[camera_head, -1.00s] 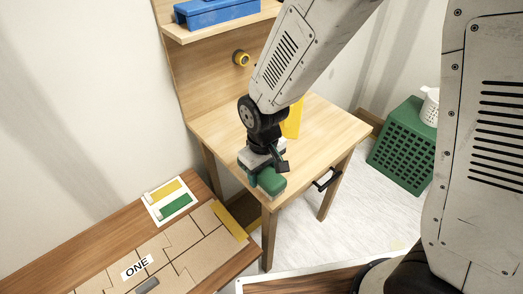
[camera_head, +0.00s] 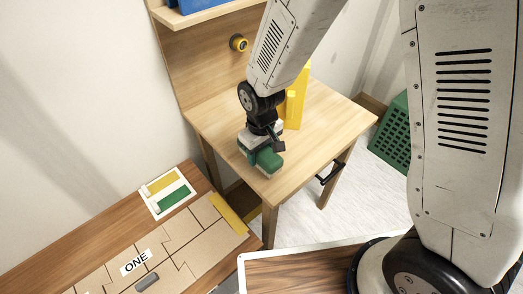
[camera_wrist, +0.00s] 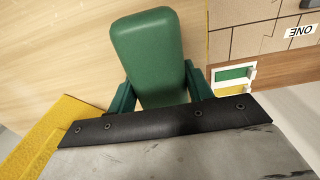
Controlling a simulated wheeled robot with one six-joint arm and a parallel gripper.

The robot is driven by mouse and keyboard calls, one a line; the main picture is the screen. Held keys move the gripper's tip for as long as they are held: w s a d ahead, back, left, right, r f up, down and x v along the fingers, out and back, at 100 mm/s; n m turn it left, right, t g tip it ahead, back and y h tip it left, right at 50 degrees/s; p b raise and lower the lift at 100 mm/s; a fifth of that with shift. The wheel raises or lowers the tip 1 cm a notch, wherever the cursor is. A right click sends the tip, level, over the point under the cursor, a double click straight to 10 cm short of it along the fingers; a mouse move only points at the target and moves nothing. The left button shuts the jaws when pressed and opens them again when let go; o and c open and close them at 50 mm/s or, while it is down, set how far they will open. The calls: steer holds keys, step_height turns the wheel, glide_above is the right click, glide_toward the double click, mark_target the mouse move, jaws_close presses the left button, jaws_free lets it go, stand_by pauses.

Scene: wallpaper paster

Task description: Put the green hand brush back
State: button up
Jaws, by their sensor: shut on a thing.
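The green hand brush (camera_head: 268,161) is in my gripper (camera_head: 262,150), over the near-left corner of the light wooden table. In the wrist view the brush (camera_wrist: 148,52) shows as a rounded green block between the two green fingers (camera_wrist: 158,92). My gripper is shut on it. I cannot tell whether the brush touches the tabletop. A white card (camera_head: 167,192) with a yellow and a green bar lies on the darker bench at the left; it also shows in the wrist view (camera_wrist: 233,77).
The wooden table (camera_head: 325,125) bears an upright yellow thing (camera_head: 296,100) behind my arm. A yellow roll (camera_head: 238,43) is on its back panel. The bench holds a brown panel marked ONE (camera_head: 135,262) and a yellow strip (camera_head: 229,213). A green crate (camera_head: 392,135) stands right.

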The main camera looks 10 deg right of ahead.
steer(key=shift+f, duration=0.1)
steer(key=shift+f, duration=0.4)
steer(key=o, duration=1)
